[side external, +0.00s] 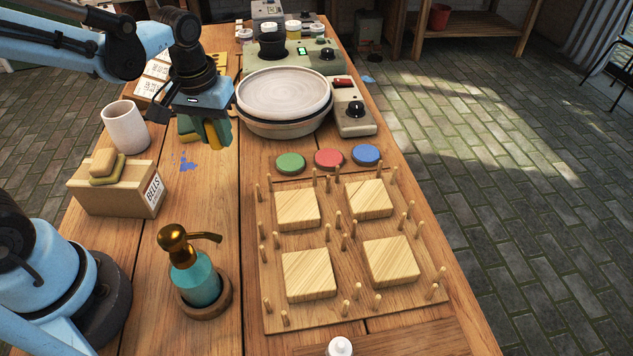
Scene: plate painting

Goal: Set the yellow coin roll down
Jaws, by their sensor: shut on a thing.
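My gripper (210,133) is at the upper left of the side external view, pointing down over the wooden table (215,250). It is shut on the yellow coin roll (213,137), which shows as a narrow upright yellow strip between the dark teal fingers. The upper part of the roll is hidden by the fingers. The roll's lower end appears above the tabletop, though I cannot tell the exact gap.
A round pale plate on a turntable (284,118) stands close to the right of my gripper. A white cup (125,127) and a cardboard box (115,192) are to the left. Green, red and blue discs (290,162) and a pegged board (330,235) lie to the lower right. Bare table lies below the gripper.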

